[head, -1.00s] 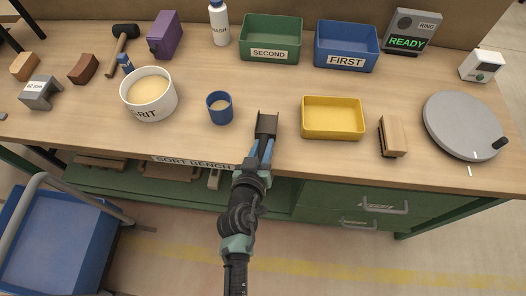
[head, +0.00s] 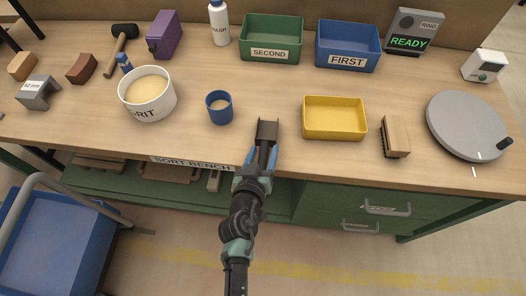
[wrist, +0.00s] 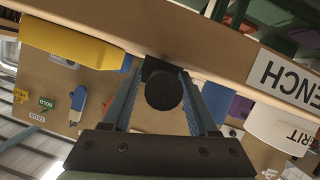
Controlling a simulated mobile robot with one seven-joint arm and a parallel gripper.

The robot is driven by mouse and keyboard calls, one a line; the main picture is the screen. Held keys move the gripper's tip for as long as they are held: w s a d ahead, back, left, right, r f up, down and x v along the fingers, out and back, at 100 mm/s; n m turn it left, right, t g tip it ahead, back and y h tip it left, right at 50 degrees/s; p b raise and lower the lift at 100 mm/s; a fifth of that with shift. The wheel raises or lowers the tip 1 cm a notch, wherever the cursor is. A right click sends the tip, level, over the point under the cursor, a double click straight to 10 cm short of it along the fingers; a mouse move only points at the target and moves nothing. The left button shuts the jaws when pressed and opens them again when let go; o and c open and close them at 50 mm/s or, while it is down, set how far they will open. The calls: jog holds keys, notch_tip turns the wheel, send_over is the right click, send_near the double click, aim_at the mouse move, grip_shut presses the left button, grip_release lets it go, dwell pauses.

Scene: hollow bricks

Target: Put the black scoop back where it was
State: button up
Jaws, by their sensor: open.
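The black scoop (head: 267,130) lies at the bench's front edge, right of the blue cup (head: 219,108) and left of the yellow tray (head: 334,135). Its pan points away from me and its handle points toward me. My gripper (head: 262,152) is open, with one blue finger on each side of the handle. In the wrist view the round black handle end of the scoop (wrist: 163,92) shows between the spread fingers of my gripper (wrist: 157,76), with gaps beside it. The pan is mostly hidden there.
The white grit tub (head: 147,104) stands left of the cup. A wooden block-like brush (head: 395,137) and a grey round plate (head: 466,125) are on the right. The green SECOND bin (head: 271,38) and blue FIRST bin (head: 347,45) stand behind. Bare bench lies behind the scoop.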

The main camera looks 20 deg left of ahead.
jog(key=shift+r, duration=0.25)
jog(key=b+v, duration=0.1)
jog(key=v, duration=1.1)
